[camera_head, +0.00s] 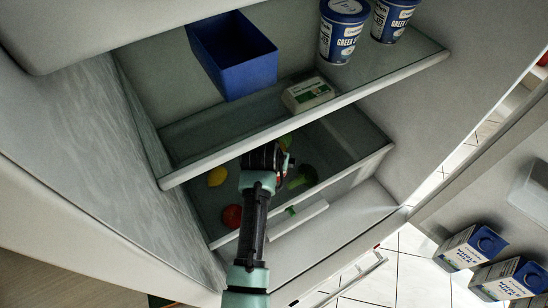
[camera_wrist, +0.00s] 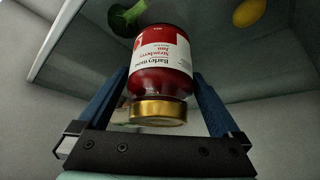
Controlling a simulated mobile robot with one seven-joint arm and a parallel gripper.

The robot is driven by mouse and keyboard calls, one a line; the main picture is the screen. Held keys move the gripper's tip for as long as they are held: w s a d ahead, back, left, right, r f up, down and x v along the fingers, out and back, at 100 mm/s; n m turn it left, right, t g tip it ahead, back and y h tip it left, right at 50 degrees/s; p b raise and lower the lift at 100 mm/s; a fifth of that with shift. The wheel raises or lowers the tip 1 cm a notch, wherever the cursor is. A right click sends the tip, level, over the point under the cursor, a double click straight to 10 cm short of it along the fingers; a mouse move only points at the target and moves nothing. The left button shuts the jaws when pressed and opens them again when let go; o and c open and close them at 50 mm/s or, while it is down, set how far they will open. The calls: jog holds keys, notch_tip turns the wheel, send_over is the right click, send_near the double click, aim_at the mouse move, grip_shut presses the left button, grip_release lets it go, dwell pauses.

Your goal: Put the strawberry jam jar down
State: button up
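The strawberry jam jar (camera_wrist: 162,62) is red with a white label and a gold lid (camera_wrist: 158,112). In the wrist view it sits between the two fingers of my gripper (camera_wrist: 160,75), whose tips meet its sides. The label reads upside down in that view, with the lid at the bottom. In the head view my gripper (camera_head: 266,157) reaches into the fridge below the upper shelf. The jar is mostly hidden there behind the gripper. I cannot tell whether its base touches the lower glass shelf (camera_wrist: 75,45).
Broccoli (camera_head: 303,177), a lemon (camera_head: 217,176) and a red round item (camera_head: 232,216) are on the lower level. The upper shelf (camera_head: 330,98) holds a blue bin (camera_head: 250,75), a carton (camera_head: 308,94) and Greek yogurt tubs (camera_head: 341,35). Milk cartons (camera_head: 470,247) are in the door.

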jog(key=shift+s+r, duration=0.2)
jog(key=shift+r, duration=0.25)
jog(key=s, duration=0.4)
jog(key=s+a+b, duration=0.1)
jog(key=s, duration=0.7)
jog(key=shift+s+a+r+b, duration=0.1)
jog(key=shift+a+r+b, duration=0.1)
jog(key=shift+a+b, duration=0.2)
